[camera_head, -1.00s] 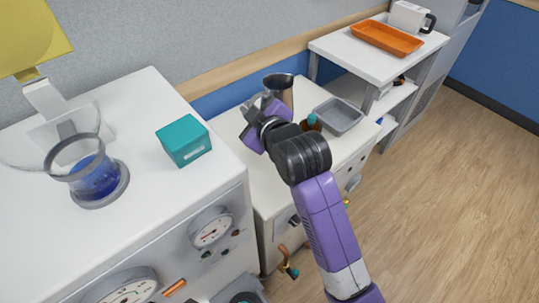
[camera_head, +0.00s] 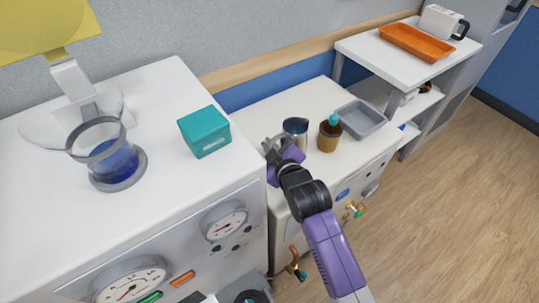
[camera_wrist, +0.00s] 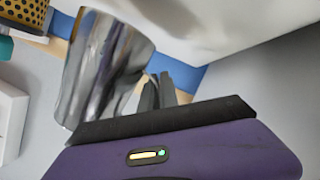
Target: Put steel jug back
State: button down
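The steel jug (camera_head: 295,132) is a shiny metal vessel over the low white counter (camera_head: 262,112), just left of the brown bottle. It looks roughly upright. My gripper (camera_head: 277,148) is at the jug's left, near side. In the wrist view the jug (camera_wrist: 100,70) fills the upper left, and my gripper's dark fingers (camera_wrist: 158,92) are close together against its side. They appear shut on the jug's handle, which is mostly hidden by the fingers. I cannot tell whether the jug's base touches the counter.
A brown bottle with a teal top (camera_head: 330,134) stands close right of the jug, with a grey tray (camera_head: 362,120) beyond it. A higher white cabinet (camera_head: 165,95) at left carries a teal box (camera_head: 204,132) and a beaker of blue liquid (camera_head: 112,160). The counter behind the jug is clear.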

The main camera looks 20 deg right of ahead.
jog(key=shift+f, duration=2.05)
jog(key=c, duration=1.6)
grip_release()
jog(key=shift+f, duration=0.1)
jog(key=v, duration=1.2)
